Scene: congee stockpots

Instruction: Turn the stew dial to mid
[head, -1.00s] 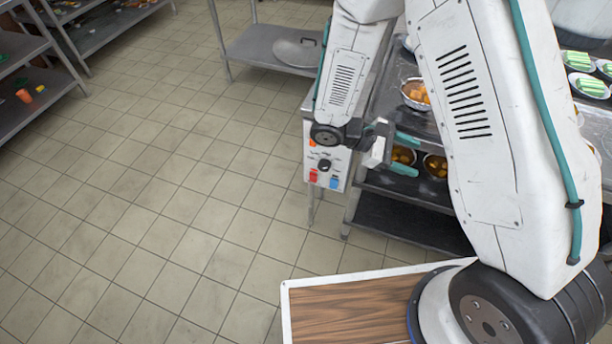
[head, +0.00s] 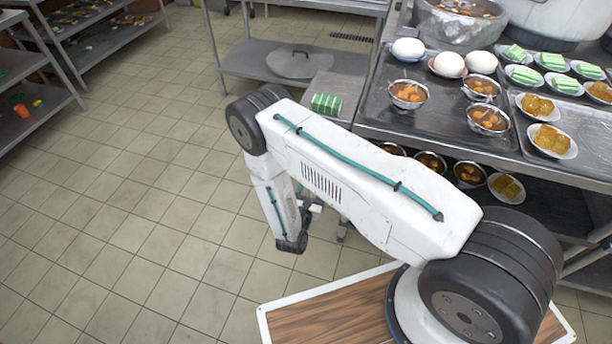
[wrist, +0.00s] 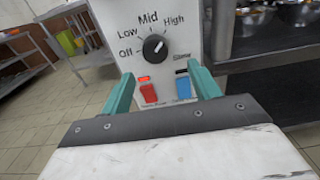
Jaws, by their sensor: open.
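In the wrist view, a black round dial (wrist: 154,47) with a white mark sits on a light control panel (wrist: 190,22). Labels Off, Low, Mid and High run around it. The white mark seems to lean up and right, toward High; its exact setting is hard to tell. My gripper (wrist: 160,72) is open and empty, its teal fingers spread in front of the panel, below the dial. Between the fingers show a red switch (wrist: 148,93) under a lit red lamp and a blue switch (wrist: 183,87) under a dark lamp. In the head view my arm hides the dial.
A steel counter (head: 425,125) with bowls, plates and pots stands at the right, with more bowls on a shelf below. A steel table with a round lid (head: 301,64) stands behind. Shelves (head: 38,115) are at the left. The tiled floor (head: 130,190) is open.

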